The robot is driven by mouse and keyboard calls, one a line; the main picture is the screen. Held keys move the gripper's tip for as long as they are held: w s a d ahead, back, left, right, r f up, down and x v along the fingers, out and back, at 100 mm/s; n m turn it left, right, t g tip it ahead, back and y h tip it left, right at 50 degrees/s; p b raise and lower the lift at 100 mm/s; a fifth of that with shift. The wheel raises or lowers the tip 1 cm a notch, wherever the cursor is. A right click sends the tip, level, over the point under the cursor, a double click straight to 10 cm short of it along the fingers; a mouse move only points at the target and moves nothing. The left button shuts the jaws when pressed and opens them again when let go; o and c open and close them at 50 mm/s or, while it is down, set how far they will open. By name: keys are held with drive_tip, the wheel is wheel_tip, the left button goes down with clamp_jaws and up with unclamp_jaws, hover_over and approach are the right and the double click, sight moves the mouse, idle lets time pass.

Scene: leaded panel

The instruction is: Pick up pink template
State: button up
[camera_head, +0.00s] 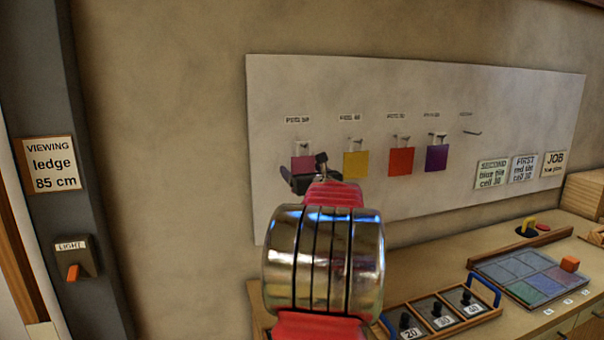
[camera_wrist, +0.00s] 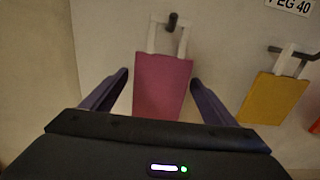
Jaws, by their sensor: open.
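The pink template (camera_wrist: 162,86) hangs by a pale loop from a dark peg (camera_wrist: 172,20) on the white board. In the head view the pink template (camera_head: 303,163) is at the left end of a row of hanging templates, its lower part hidden by my gripper. My gripper (camera_wrist: 162,84) is open, with one finger on each side of the pink template in the wrist view. No contact with it shows. In the head view my gripper (camera_head: 311,178) is just in front of and below it.
A yellow template (camera_wrist: 262,97) hangs close to the right, with red (camera_head: 401,161) and purple (camera_head: 436,158) ones beyond. Below is a bench with a weight rack (camera_head: 405,300) and a tile panel (camera_head: 520,270). A light switch (camera_head: 75,262) is at left.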

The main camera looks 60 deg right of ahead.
drive_tip(key=shift+c, duration=0.2)
idle(0.3)
drive_tip(key=c, duration=1.1)
